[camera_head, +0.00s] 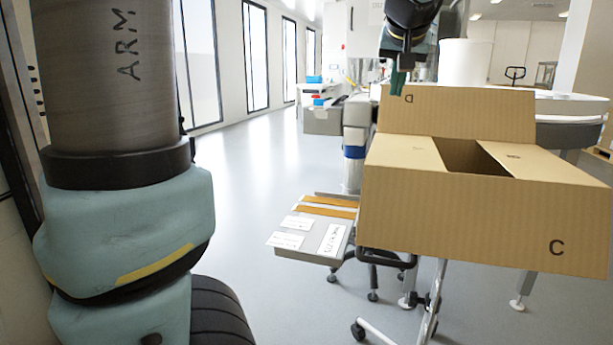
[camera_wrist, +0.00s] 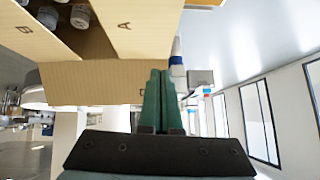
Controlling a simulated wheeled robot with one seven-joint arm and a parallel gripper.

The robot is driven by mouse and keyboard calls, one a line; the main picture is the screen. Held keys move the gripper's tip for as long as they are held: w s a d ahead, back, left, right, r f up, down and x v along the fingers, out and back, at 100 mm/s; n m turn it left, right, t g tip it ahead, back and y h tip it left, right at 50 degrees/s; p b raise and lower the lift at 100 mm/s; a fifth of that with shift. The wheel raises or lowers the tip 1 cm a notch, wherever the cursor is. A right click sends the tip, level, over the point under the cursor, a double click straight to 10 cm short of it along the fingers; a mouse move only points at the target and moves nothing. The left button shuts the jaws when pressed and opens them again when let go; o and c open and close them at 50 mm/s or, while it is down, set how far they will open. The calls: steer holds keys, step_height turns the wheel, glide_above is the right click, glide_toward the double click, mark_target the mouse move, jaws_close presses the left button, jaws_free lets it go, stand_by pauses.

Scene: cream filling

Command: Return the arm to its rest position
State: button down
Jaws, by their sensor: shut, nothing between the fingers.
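My gripper (camera_head: 397,84) hangs near the top middle of the head view, its green fingers by the left end of the raised flap marked D of a cardboard box (camera_head: 480,222). The wrist view shows the two green fingers (camera_wrist: 160,74) side by side, shut and empty. The box also shows upside down in the wrist view (camera_wrist: 180,35), with grey-capped containers (camera_wrist: 80,16) partly visible inside its opening. In the head view the contents of the box are hidden.
The box rests on a wheeled stand (camera_head: 430,300). A grey panel with white labels (camera_head: 315,235) stands left of it. A white cylindrical container (camera_head: 465,62) is behind the box. Open floor (camera_head: 255,190) lies to the left, along the windows.

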steer(key=s+a+f+g+y, duration=0.2)
steer(key=a+f+g, duration=0.2)
steer(key=a+f, duration=1.15)
steer(key=s+a+f+n+g, duration=0.1)
steer(key=s+a+f+g, duration=0.1)
steer(key=s+a+f, duration=0.4)
steer(key=s+a+f+n+g, duration=0.15)
steer(key=s+a+f, duration=0.3)
steer(key=f, duration=0.45)
step_height(320, 180, up, 23)
steer(key=p, duration=2.2)
steer(key=shift+s+d+p, duration=0.2)
steer(key=shift+d+p, duration=0.05)
steer(key=shift+p, duration=0.05)
